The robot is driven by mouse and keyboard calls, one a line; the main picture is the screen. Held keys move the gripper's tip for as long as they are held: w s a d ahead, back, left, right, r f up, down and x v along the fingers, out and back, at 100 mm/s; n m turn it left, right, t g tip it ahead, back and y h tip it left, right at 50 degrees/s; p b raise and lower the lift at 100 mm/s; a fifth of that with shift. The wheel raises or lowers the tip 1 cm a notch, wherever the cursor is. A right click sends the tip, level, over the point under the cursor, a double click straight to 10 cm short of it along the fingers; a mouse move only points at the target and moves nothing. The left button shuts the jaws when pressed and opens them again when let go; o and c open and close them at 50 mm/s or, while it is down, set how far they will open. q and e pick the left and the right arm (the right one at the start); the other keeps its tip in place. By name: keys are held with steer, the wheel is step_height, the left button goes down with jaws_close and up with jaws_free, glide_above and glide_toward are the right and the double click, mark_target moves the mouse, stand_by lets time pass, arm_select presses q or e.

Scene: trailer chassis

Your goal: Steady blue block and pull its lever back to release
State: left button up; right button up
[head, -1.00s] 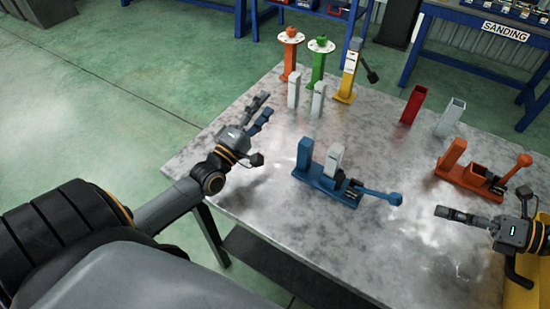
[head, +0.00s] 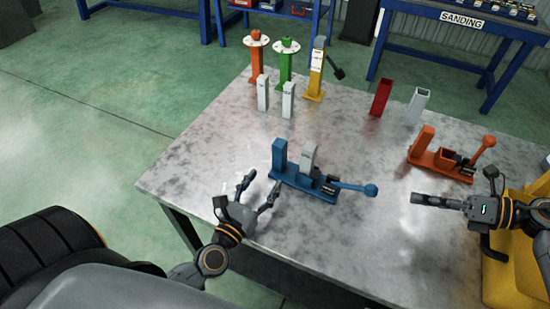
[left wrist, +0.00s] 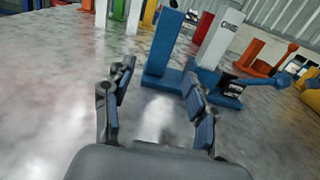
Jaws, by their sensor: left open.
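The blue block fixture (head: 279,157) stands on the table with a tall blue post, a low base and a lever (head: 355,188) that ends in a round blue knob at the right. A light grey upright piece (head: 308,158) stands in it beside the post. My left gripper (head: 261,185) is open and empty, just in front of and left of the fixture. In the left wrist view the blue post (left wrist: 163,45) shows beyond and between my open fingers (left wrist: 158,72), apart from them. My right gripper (head: 417,198) is right of the lever knob, seen edge-on.
An orange fixture with a lever (head: 440,162) stands behind my right gripper. Red (head: 380,98) and grey (head: 419,105) upright holders stand at the back right. Orange, green and yellow stands (head: 315,75) and two light grey pieces (head: 263,93) are at the back left. The table's left side is clear.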

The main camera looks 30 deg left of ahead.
mark_target(277, 163)
arm_select(q)
steer(key=w, duration=0.9)
steer(key=shift+w, duration=0.25)
jaws_close()
arm_select(e)
jaws_close()
steer(key=s+a+r+n+g+h, duration=0.2)
steer(key=a+r+n+g+h, duration=0.1)
steer(key=a+n+h, duration=0.4)
steer(key=d+r+t+h, duration=0.1)
steer(key=h, duration=0.1)
steer(key=w+d+n+h, duration=0.1)
steer(key=h, duration=0.1)
steer(key=d+r+n+t+h, duration=0.1)
steer(key=h, duration=0.1)
steer(key=shift+w+r+t+h, duration=0.3)
steer(key=shift+r, duration=0.05)
